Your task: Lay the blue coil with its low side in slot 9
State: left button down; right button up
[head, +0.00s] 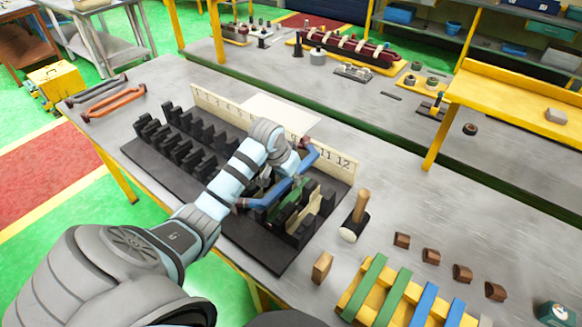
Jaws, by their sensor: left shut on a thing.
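The blue coil (270,196) is in the middle of the head view, tilted over the black slotted stator block (258,252). One long side runs low along the near slots, and its other side shows higher near the number board (342,163). My left gripper (297,170) is shut on the blue coil from above. I cannot tell whether the low side is inside a slot. My right gripper is not in view.
A green piece (288,213) sits in the block just right of the coil. A mallet (355,216) and a wooden block (322,267) stand right of it. A yellow rack (352,300) holds green and blue strips. An orange coil (113,103) lies at the far left.

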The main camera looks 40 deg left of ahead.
aim_at(292, 197)
pick_arm(q)
jog(key=shift+s+r, duration=0.2)
jog(key=shift+s, duration=0.2)
jog(key=shift+w+f, duration=0.2)
jog(key=shift+f, duration=0.3)
jog(key=shift+s+f, duration=0.1)
jog(key=shift+f, duration=0.1)
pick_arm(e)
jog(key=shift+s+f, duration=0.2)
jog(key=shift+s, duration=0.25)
pick_arm(q)
jog(key=shift+f, duration=0.1)
jog(key=shift+f+b, duration=1.1)
jog(key=shift+f, duration=1.45)
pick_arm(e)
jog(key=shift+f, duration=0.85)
pick_arm(q)
jog(key=shift+s+f, duration=0.15)
jog(key=c, duration=1.4)
grip_release()
jog(key=shift+o, duration=0.2)
